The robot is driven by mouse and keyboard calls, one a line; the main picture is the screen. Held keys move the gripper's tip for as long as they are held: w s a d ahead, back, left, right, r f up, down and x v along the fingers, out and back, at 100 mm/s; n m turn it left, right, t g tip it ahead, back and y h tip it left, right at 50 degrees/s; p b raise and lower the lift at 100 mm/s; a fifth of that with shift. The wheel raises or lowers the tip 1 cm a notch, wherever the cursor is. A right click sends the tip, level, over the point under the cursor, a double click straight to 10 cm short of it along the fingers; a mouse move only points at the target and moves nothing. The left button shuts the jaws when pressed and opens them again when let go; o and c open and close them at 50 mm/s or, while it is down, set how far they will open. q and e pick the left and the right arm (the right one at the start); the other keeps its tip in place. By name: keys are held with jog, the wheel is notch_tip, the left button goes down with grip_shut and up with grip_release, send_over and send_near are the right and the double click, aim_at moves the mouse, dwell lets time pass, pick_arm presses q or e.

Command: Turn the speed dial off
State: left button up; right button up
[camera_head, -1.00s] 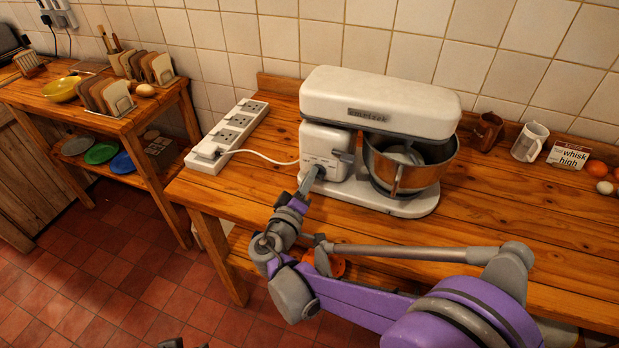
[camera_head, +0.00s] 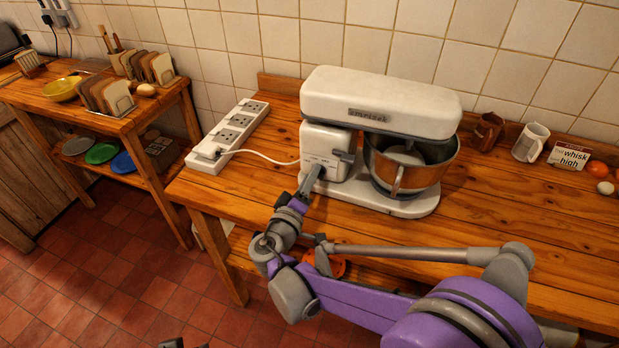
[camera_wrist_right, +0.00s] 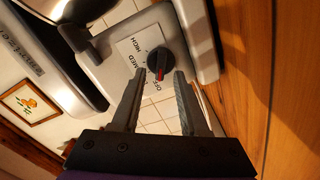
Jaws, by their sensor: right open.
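The white stand mixer (camera_head: 380,100) stands on the wooden worktop, with a metal bowl (camera_head: 425,178) under its head. Its speed dial (camera_wrist_right: 161,58) is a black round knob with a red pointer mark, on a panel lettered HIGH, MED and OFF. The red mark lies on the side of the knob near the OFF lettering; its exact setting is hard to tell. My right gripper (camera_wrist_right: 160,75) is open, its two fingertips apart on either side of the dial's near edge. I cannot tell if they touch it.
A white power strip (camera_head: 232,135) with the mixer's cord lies left of the mixer. The worktop front (camera_head: 500,240) is mostly clear beyond my arm.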

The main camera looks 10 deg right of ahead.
jog(key=v, duration=1.1)
jog(key=shift+w, duration=0.1)
